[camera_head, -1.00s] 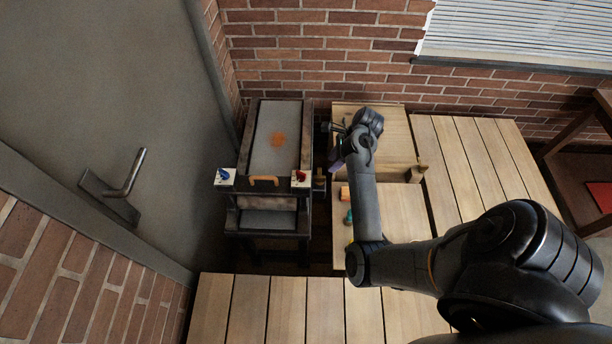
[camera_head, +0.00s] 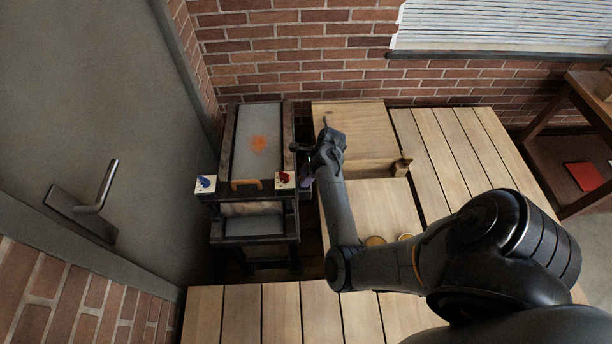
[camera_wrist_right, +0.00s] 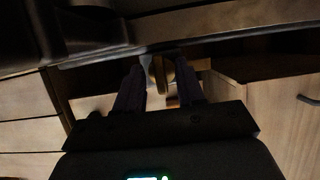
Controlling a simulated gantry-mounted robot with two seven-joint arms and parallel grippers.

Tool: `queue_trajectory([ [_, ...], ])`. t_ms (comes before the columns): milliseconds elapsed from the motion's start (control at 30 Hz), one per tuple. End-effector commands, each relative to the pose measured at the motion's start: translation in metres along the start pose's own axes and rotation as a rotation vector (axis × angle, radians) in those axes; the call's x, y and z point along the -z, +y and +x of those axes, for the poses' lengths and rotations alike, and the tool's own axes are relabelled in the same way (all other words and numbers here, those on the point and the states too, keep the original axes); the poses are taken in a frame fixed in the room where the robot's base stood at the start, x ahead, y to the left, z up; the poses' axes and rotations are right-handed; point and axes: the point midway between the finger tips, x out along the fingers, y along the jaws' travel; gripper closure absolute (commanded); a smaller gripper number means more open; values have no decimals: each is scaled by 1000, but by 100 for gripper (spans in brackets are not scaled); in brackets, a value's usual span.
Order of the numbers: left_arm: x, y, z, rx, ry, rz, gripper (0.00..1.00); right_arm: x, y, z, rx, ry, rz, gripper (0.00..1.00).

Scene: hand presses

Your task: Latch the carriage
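The press carriage (camera_head: 257,165) is a grey bed in a dark frame with an orange patch. An orange handle (camera_head: 246,184) is at its front edge. A blue latch (camera_head: 205,182) sits on a white plate at the front left corner, a red latch (camera_head: 284,179) on one at the front right. My right gripper (camera_head: 298,160) is beside the frame's right side, close to the red latch; contact cannot be told. In the wrist view its two dark fingers (camera_wrist_right: 160,80) are apart, with small grey and tan parts showing between or beyond them. My left gripper is out of view.
A wooden box (camera_head: 350,125) stands right of the press against the brick wall. A pale board (camera_head: 385,205) in front of it carries round tan pieces (camera_head: 375,241), partly hidden by my right arm. A grey door (camera_head: 110,110) is at left. The slatted front bench (camera_head: 240,310) is clear.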

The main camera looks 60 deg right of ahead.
Motion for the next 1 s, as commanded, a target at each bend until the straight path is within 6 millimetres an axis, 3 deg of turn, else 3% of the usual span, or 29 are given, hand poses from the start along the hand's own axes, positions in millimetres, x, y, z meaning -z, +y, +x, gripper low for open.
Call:
queue_trajectory([
  [133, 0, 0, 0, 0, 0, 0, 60, 0, 0, 0, 0, 0, 0, 65],
  [367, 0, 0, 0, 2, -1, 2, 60, 0, 0, 0, 0, 0, 0, 100],
  [733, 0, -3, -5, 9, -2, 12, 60, 0, 0, -1, -9, 1, -20, 100],
  [1000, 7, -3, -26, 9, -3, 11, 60, -1, -1, -4, -61, 1, -136, 100],
])
